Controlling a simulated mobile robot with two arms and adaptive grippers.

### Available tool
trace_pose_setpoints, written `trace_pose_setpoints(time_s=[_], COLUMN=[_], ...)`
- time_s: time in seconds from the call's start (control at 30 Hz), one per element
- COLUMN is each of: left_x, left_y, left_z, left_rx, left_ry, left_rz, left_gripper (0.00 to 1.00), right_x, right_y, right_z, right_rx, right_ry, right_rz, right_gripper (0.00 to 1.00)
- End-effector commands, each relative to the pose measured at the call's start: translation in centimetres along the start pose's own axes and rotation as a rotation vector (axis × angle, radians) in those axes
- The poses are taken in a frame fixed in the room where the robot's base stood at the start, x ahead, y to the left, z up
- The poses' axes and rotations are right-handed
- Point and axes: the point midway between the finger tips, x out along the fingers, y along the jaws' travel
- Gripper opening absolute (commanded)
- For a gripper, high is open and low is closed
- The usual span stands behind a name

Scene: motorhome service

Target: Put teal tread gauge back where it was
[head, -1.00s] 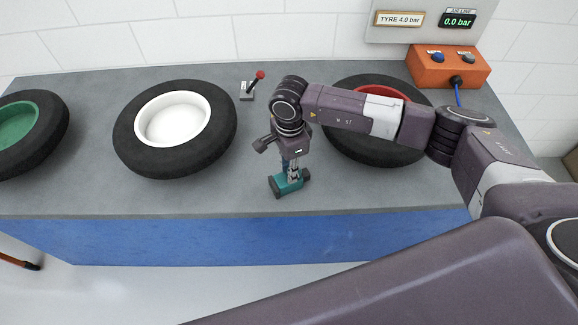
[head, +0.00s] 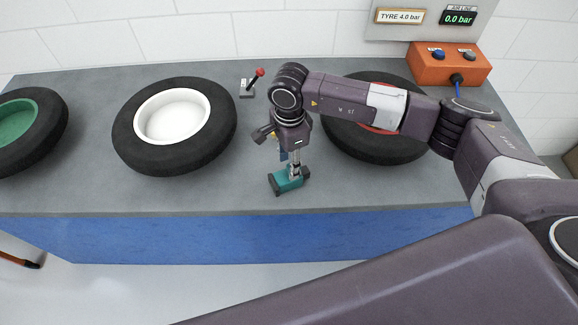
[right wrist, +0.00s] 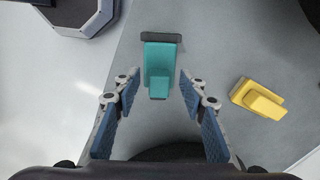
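The teal tread gauge (head: 288,181) lies on the grey bench near its front edge. My right gripper (head: 294,170) points down at it from just above. In the right wrist view the gauge (right wrist: 158,67) sits between and just beyond the spread fingertips (right wrist: 159,82), with gaps on both sides. The right gripper is open. A yellow gauge (right wrist: 260,98) lies to the right in the right wrist view. In the head view it is mostly hidden behind my right gripper. My left gripper is out of view.
Tyres with a green rim (head: 18,125), white rim (head: 172,117) and red rim (head: 375,150) lie along the bench. A red-knobbed lever (head: 254,82) stands behind. An orange box (head: 448,65) is at the back right. The bench front (head: 200,210) is clear.

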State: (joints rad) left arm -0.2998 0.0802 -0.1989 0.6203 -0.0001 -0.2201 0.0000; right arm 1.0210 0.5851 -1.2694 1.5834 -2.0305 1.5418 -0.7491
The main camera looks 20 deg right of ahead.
Motion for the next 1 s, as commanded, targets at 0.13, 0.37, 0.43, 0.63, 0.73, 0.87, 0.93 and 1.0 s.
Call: trace_pose_setpoints(time_s=[0.13, 0.37, 0.43, 0.63, 0.73, 0.87, 0.93, 1.0], left_x=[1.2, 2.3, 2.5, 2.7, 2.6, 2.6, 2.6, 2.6], left_y=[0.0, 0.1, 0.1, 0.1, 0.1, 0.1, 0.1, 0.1], left_z=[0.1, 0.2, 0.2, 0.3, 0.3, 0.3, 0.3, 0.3], left_rx=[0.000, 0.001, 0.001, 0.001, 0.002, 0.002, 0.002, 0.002], left_ry=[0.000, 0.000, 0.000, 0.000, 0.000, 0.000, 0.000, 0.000], left_rz=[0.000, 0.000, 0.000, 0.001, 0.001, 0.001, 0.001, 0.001], left_gripper=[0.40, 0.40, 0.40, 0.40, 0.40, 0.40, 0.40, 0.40], right_x=[-3.1, -7.7, -8.6, -9.9, -10.0, -10.0, -10.0, -10.0], right_y=[-0.2, -0.1, 0.0, 0.1, 0.1, 0.1, 0.1, 0.1], right_z=[-0.1, 0.0, 0.0, -0.1, -0.1, 0.0, 0.0, 0.0], right_rx=[-0.002, -0.001, 0.000, -0.001, -0.001, -0.001, -0.001, -0.001], right_ry=[0.001, 0.001, 0.001, 0.001, 0.001, 0.001, 0.001, 0.001], right_rz=[-0.006, -0.003, -0.002, 0.001, 0.002, 0.002, 0.002, 0.001], right_gripper=[0.39, 0.39, 0.39, 0.39, 0.39, 0.39, 0.39, 0.39])
